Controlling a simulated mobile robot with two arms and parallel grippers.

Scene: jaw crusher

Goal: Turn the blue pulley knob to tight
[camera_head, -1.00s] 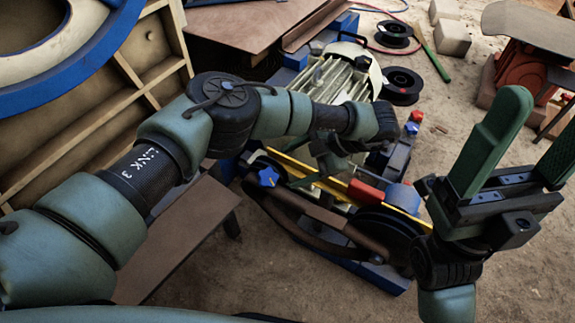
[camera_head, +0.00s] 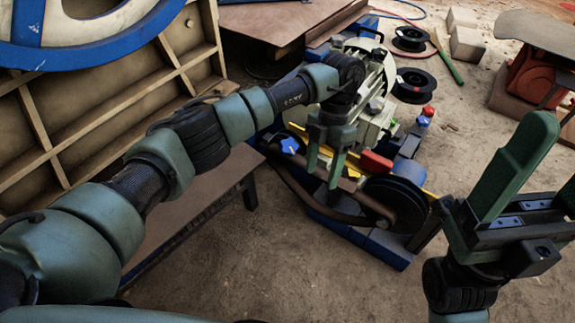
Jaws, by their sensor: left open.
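The blue star-shaped pulley knob (camera_head: 290,145) sits on the machine's belt side, at the left end of the belt guard. My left gripper (camera_head: 323,176) points down just right of the knob in the picture, its two green fingers apart and nothing between them. I cannot tell whether it is level with the knob in depth. My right gripper (camera_head: 540,185) is raised at the right edge, its fingers wide apart and empty; one finger is partly cut off by the frame.
A black pulley wheel (camera_head: 395,204) and red block (camera_head: 375,162) lie right of the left gripper. The motor (camera_head: 378,75) stands behind. Black spools (camera_head: 413,86) lie on the ground. A brown bench (camera_head: 190,205) and large blue-rimmed wheel (camera_head: 100,40) are at left.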

